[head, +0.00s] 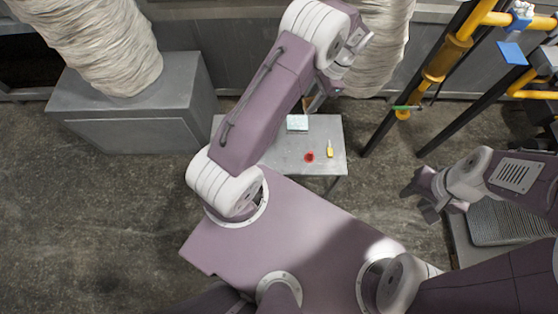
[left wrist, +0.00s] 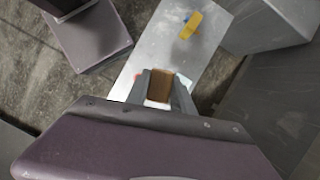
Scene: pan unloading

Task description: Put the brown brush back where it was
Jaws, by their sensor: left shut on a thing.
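My left gripper (head: 322,98) is beyond the far edge of the small grey table (head: 285,160) in the head view, partly behind its own arm. In the left wrist view the fingers of my left gripper (left wrist: 162,88) are shut on the brown brush (left wrist: 160,84), seen as a brown block between them. The rest of the brush is hidden or too small to tell. Whether it touches the table is not clear. My right gripper (head: 422,200) is at the right of the head view, with its fingers apart and nothing seen between them.
On the table are a pale box-like item (head: 297,122), a red item (head: 309,157) and a yellow item (head: 330,149). A rack with yellow pipes (head: 440,65) stands right of the table. A grey box (head: 140,115) stands at the left.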

